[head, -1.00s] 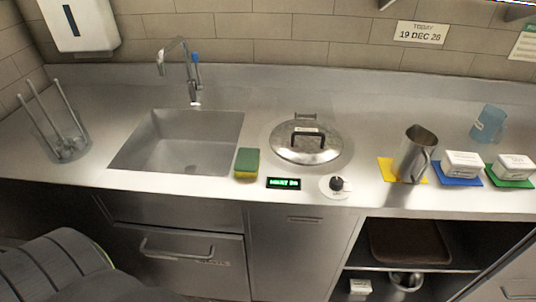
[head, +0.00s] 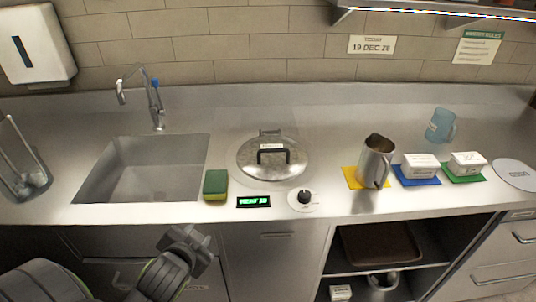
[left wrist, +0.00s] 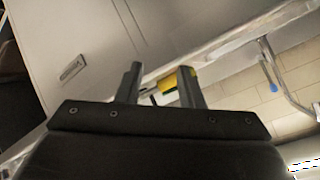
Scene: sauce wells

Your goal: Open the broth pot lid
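The broth pot lid (head: 272,160) is a round steel lid with a dark handle (head: 273,150) across its top. It sits closed in the counter in the middle of the head view. My left gripper (head: 196,240) is in front of the counter, below its front edge, lower left of the lid and well apart from it. In the left wrist view its two fingers (left wrist: 158,85) stand apart with nothing held between them. The lid is not clear in the left wrist view. My right gripper is not in view.
A green and yellow sponge (head: 215,185), a small display (head: 253,202) and a knob (head: 304,197) lie near the front edge. The sink (head: 140,170) is left of the lid. A steel jug (head: 374,160) stands to the right on a yellow mat.

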